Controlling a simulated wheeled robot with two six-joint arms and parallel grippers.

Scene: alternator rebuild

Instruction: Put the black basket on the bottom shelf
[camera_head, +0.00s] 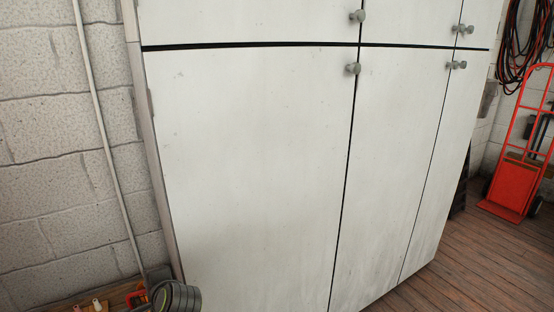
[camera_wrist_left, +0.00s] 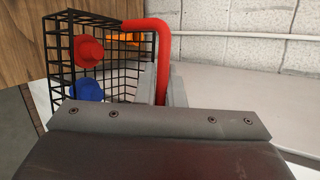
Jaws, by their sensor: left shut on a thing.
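The black basket (camera_wrist_left: 108,50) is an open wire mesh basket with a red bar handle (camera_wrist_left: 160,58), seen in the left wrist view. It holds a red thing (camera_wrist_left: 90,50), a blue thing (camera_wrist_left: 87,88) and an orange thing (camera_wrist_left: 122,39). My left gripper (camera_wrist_left: 164,88) is shut on the basket's red handle; the gripper's body hides the lower part of the view. My right gripper is not in view. No open shelf is seen.
A tall white cabinet (camera_head: 255,150) with closed doors and grey knobs (camera_head: 353,68) fills the head view. A block wall (camera_head: 50,130) with a conduit stands at left. A red hand truck (camera_head: 515,185) and hanging cables (camera_head: 515,40) are at right. Plank floor (camera_head: 470,250) there is clear.

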